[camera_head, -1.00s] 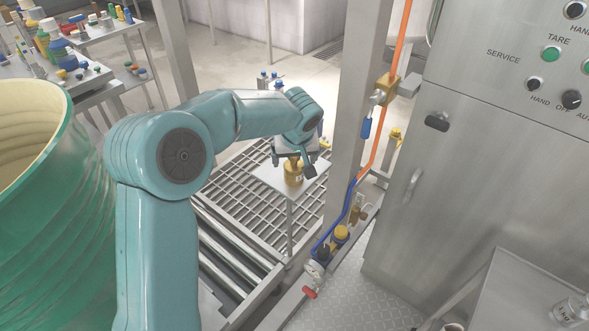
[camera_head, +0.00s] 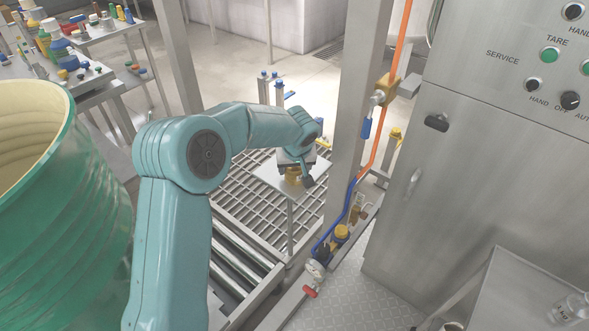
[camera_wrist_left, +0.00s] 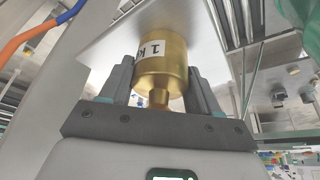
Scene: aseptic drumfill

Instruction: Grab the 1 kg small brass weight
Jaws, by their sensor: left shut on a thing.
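The small brass weight (camera_head: 291,174) is on or just above a small square metal stand plate (camera_head: 270,175) beyond my left arm; I cannot tell whether it still touches the plate. My left gripper (camera_head: 297,176) is around the weight and partly hides it. In the left wrist view the weight (camera_wrist_left: 165,65) is a gold cylinder with a narrow neck and a white label reading "1 K". There the left gripper's dark fingers (camera_wrist_left: 160,88) are shut on it, one on each side. My right gripper is not in view.
A green drum (camera_head: 75,200) stands at the left. A grey post (camera_head: 350,110) with an orange hose (camera_head: 400,40) and valves is just right of the stand. A steel cabinet (camera_head: 480,190) fills the right. A roller conveyor (camera_head: 240,255) and a grating (camera_head: 255,200) lie below.

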